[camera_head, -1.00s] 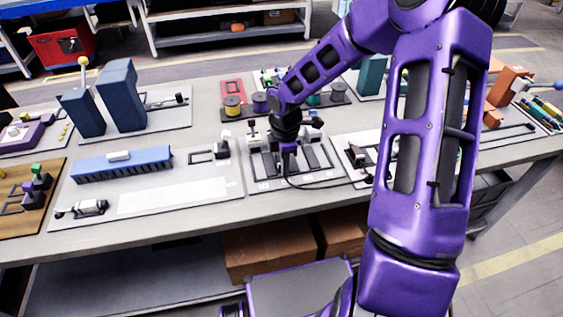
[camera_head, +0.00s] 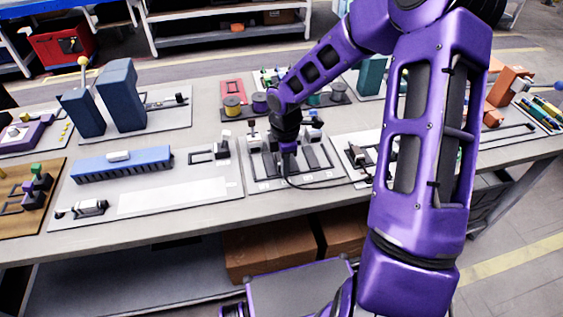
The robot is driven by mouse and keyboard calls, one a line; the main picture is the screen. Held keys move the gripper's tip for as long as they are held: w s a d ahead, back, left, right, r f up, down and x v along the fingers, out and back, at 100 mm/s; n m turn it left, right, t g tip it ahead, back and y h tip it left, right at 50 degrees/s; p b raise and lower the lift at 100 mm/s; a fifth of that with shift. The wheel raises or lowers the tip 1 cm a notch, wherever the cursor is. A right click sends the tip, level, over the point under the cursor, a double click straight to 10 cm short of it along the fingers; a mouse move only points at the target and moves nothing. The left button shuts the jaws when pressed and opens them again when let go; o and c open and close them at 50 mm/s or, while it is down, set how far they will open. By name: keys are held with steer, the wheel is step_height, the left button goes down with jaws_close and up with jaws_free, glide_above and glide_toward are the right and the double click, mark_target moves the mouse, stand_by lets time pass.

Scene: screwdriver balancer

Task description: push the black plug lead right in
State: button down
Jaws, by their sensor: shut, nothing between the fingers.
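My gripper (camera_head: 288,150) points down over the grey board (camera_head: 262,186) in the middle of the table. Its fingers are shut, with nothing seen between them. A black lead (camera_head: 325,186) comes out from just below the fingertips at the board's front part. It curves along the board's front edge to the right and goes behind my arm. The plug end of the lead is small and mostly hidden by the gripper, so I cannot tell how deep it sits or whether the fingers touch it.
Dark upright parts with light tops stand on the board on both sides of the gripper. A board with a blue ribbed block (camera_head: 122,164) lies to the left. Spools (camera_head: 233,106) stand behind. My arm hides much of the table's right side.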

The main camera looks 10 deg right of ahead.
steer(key=shift+w+p, duration=0.3)
steer(key=shift+w, duration=1.25)
steer(key=shift+s, duration=0.1)
stand_by(0.4)
steer(key=shift+s, duration=0.55)
step_height(320, 180, up, 3)
steer(key=p, duration=0.3)
step_height(320, 180, up, 4)
